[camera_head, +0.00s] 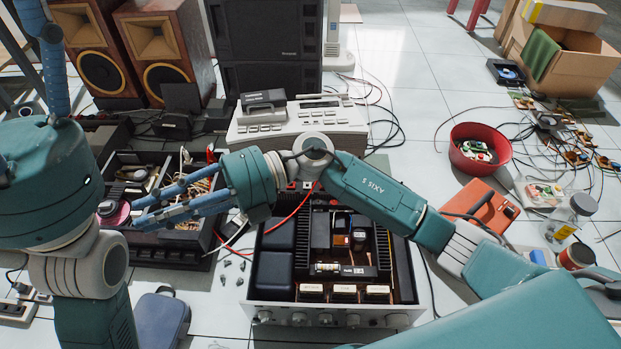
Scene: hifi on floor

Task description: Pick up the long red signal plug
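A small upright red piece (211,153), possibly the long red signal plug, shows just behind my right gripper; it is too small to be sure. A red lead (291,210) runs over the back left of the open amplifier (330,309). My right gripper (138,211) points left over the open black unit (168,254), its blue fingers apart with nothing seen between them. My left gripper (38,30) points up at the top left, its tips near or beyond the picture edge. I cannot tell how far its fingers are apart.
A grey desktop device (300,122) stands behind the amplifier. Two wooden speakers (172,50) and a black cabinet (265,50) stand at the back. A red bowl (480,147), an orange box (480,205), a jar (568,218) and loose cables lie at right.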

